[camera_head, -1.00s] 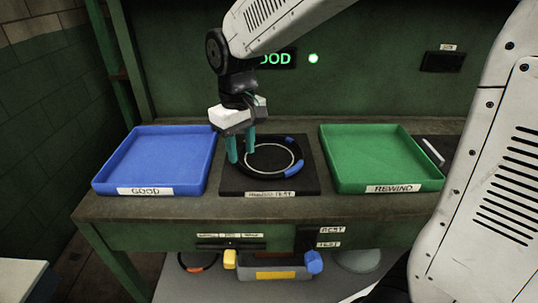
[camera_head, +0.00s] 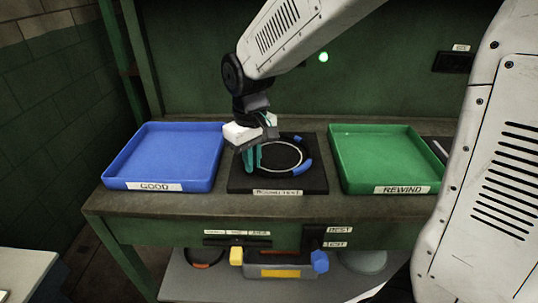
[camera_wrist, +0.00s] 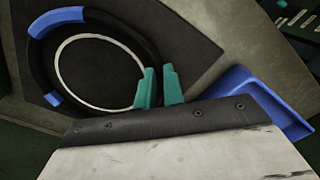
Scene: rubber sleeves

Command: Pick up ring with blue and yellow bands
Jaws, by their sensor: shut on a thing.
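A black ring with blue bands (camera_head: 302,168) lies on the dark square pad (camera_head: 240,184) in the middle of the bench. No yellow band shows; part of the ring is hidden behind my fingers. In the wrist view two blue bands (camera_wrist: 57,20) show on the ring. My gripper (camera_head: 252,168), with teal fingers, is shut on the ring's left-hand side in the head view. In the wrist view the fingers (camera_wrist: 160,88) stand on either side of the ring's wall. I see no clear gap between ring and pad.
A blue tray labelled GOOD (camera_head: 115,180) stands left of the pad and a green tray labelled REWIND (camera_head: 350,184) stands right. Below the bench are a grey case with a yellow label (camera_head: 280,272) and another ring (camera_head: 205,262). A green light (camera_head: 323,57) glows on the back panel.

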